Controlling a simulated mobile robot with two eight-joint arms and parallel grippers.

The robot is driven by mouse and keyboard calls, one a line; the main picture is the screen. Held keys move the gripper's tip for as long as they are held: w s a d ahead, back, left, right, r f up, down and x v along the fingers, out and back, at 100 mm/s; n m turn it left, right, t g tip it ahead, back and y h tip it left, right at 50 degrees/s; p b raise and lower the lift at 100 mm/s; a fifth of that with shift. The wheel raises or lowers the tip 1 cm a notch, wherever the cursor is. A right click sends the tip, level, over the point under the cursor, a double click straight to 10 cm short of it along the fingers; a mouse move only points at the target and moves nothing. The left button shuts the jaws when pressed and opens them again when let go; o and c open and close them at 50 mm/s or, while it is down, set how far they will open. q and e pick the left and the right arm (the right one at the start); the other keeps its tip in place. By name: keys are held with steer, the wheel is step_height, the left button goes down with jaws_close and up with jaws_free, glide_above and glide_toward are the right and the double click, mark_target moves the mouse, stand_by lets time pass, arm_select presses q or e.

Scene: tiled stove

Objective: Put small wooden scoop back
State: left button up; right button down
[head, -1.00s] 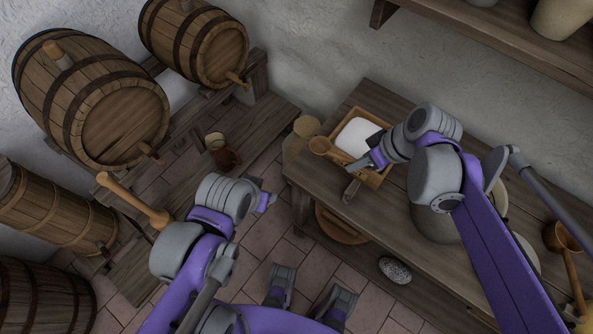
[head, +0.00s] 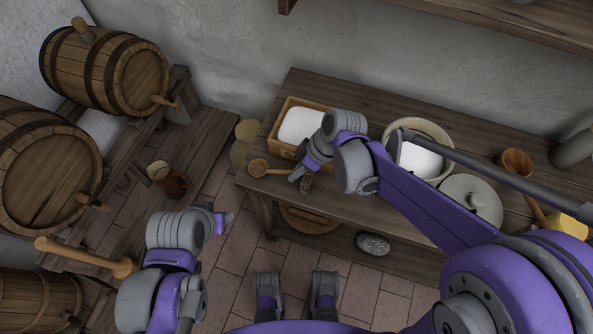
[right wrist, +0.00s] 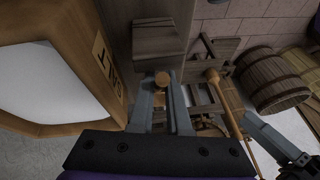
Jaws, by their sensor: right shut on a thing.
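The small wooden scoop (head: 258,168) shows in the head view over the left front part of the table. Its round bowl is to the left and its handle runs right into my right gripper (head: 296,174). That gripper is shut on the handle. In the right wrist view the round wooden end of the scoop (right wrist: 162,78) shows between the fingertips. I cannot tell how high the scoop is above the tabletop. A wooden box (head: 283,147) with white contents stands just behind the scoop. My left gripper (head: 226,218) is empty, away from the table; its finger gap is unclear.
A dark handle lies by my right gripper. Barrels (head: 110,75) and a mallet (head: 80,252) are left. A shelf hangs above right.

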steer(key=shift+f, duration=0.2)
steer(key=c, duration=0.9)
jaws_free()
steer(key=shift+r, duration=0.3)
steer(key=p+v, duration=0.2)
steer(key=v, duration=1)
steer(key=s+d+f+m+t+h, duration=0.1)
steer(key=s+d+f+m, duration=0.1)
steer(key=s+d+m, duration=0.2)
steer(key=s+d+f+m+t+h, duration=0.1)
steer(key=s+d+m+t+h, duration=0.1)
steer(key=s+d+m, duration=0.2)
steer(key=s+d+f+m+t+h, duration=0.1)
steer(key=s+d+f+m, duration=0.1)
steer(key=s+d+m, duration=0.2)
steer(key=shift+s+d+f+t+h, duration=0.1)
steer(key=shift+s+f+t+h, duration=0.05)
steer(key=shift+f+t+h, duration=0.2)
